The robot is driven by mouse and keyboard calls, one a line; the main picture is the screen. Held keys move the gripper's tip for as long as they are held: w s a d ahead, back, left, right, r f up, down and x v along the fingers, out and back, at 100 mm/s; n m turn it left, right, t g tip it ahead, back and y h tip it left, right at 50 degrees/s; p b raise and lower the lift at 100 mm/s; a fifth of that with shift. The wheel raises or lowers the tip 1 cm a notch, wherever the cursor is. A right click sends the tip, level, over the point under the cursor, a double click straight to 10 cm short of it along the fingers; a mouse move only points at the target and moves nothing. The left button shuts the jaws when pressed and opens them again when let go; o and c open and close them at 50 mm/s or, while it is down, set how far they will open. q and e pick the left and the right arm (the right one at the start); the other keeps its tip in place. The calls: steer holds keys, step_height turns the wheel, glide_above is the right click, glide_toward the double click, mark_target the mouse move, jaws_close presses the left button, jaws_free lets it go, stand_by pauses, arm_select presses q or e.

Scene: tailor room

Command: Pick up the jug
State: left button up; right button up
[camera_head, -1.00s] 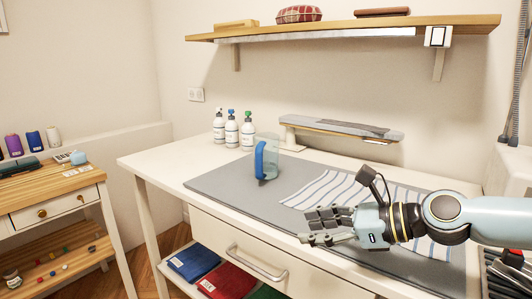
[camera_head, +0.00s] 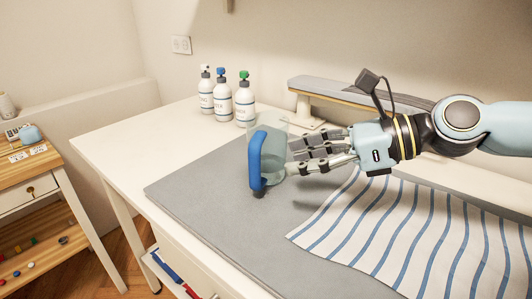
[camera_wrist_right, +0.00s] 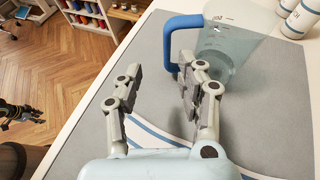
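The jug (camera_head: 272,137) is clear with a blue handle (camera_head: 255,160) and stands upright on the grey mat (camera_head: 200,195). My right gripper (camera_head: 292,158) is just right of the jug in the head view, with its fingers pointing at it. In the right wrist view the gripper (camera_wrist_right: 155,75) has its fingers spread apart with nothing between them. There the jug (camera_wrist_right: 232,50) stands beyond the right finger, and its blue handle (camera_wrist_right: 172,40) shows beyond the gap between the fingers. I cannot tell whether the fingers touch the jug.
A striped cloth (camera_head: 400,235) lies on the mat to the right. A sleeve board (camera_head: 340,98) stands at the back. The mat left of the jug is clear.

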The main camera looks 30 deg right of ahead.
mark_target(260, 167)
steer(key=b+x, duration=0.1)
steer(key=x, duration=0.2)
steer(key=shift+w+f+b, duration=0.3)
steer(key=shift+w, duration=0.05)
steer(key=shift+w+a+f, duration=0.2)
steer(key=shift+w+a, duration=0.2)
steer(key=b+x, duration=0.2)
steer(key=x, duration=0.1)
steer(key=shift+w+d+f, duration=0.1)
steer(key=shift+w+f, duration=0.2)
steer(key=shift+w+a+f, duration=0.15)
steer(key=shift+w+a, duration=0.25)
arm_select(q)
steer(key=f, duration=0.4)
steer(key=shift+s+d+f, duration=0.1)
steer(key=shift+s+d, duration=0.05)
steer(key=shift+s, duration=0.05)
arm_select(e)
steer(key=shift+c, duration=0.3)
jaws_close()
